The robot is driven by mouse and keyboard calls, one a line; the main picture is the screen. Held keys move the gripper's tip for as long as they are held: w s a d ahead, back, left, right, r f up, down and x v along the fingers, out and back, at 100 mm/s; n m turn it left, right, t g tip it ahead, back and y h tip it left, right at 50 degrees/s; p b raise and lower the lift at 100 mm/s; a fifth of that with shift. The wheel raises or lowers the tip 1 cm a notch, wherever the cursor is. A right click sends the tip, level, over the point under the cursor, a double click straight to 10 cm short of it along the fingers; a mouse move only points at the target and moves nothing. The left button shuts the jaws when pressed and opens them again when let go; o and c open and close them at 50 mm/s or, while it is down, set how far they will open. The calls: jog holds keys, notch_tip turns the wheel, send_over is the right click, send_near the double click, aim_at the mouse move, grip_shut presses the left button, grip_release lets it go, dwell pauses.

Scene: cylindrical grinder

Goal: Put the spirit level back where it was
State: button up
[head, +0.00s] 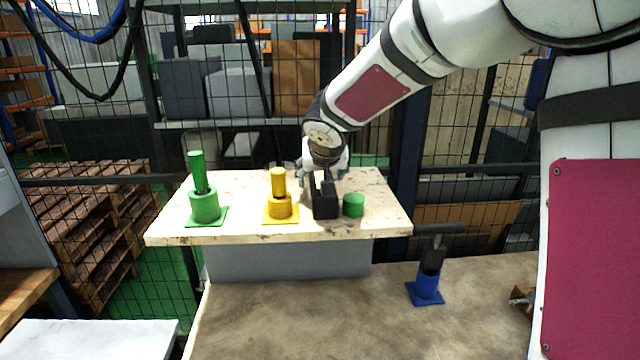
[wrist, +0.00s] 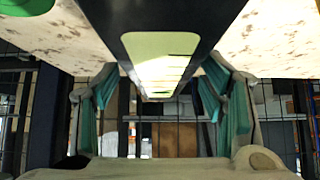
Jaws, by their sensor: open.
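The spirit level (head: 325,204) is the dark bar on the pale raised shelf (head: 380,222), seen nearly end-on in the head view. In the wrist view the spirit level (wrist: 105,22) is a long dark bar with pale yellow-green openings, running from the top edge down between the fingers. My gripper (head: 324,174) is just behind and above it in the head view, partly hidden by it. In the wrist view my gripper (wrist: 160,100) is open, with one teal-padded finger on each side of the bar. A gap shows on both sides.
A green cylinder (head: 353,205) stands close right of the level. A yellow holder with a yellow-handled tool (head: 280,206) stands close left, and a green one (head: 205,205) farther left. A blue holder with a dark tool (head: 427,285) stands on the lower table (head: 300,315). Wire fencing is behind.

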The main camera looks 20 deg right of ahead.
jog(key=shift+w+f, duration=0.35)
jog(key=shift+f, duration=0.05)
grip_shut()
jog(key=shift+r, duration=0.15)
